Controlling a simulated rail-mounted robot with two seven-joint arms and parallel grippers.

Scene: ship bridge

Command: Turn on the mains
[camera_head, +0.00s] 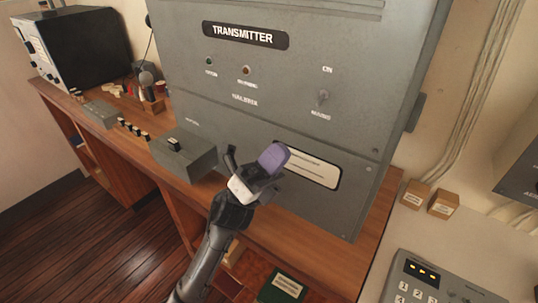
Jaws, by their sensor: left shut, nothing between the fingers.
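The grey transmitter cabinet (215,75) fills the middle of the head view. On its right side is a small mains toggle switch (322,98), with an "ON" label above it and a "MAINS" label below. The lever is too small for me to tell its position. My left gripper (258,168) is shut and empty. It shows in front of the cabinet's lower part, below and to the left of the switch, and clearly apart from it in the picture. My right gripper is not in view.
A green lamp (209,61) and a reddish lamp (246,70) sit left of the switch. A grey key box (183,155) stands on the wooden desk (132,140). A keypad unit (432,283) and small boxes (443,203) are at right. The space before the switch looks clear.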

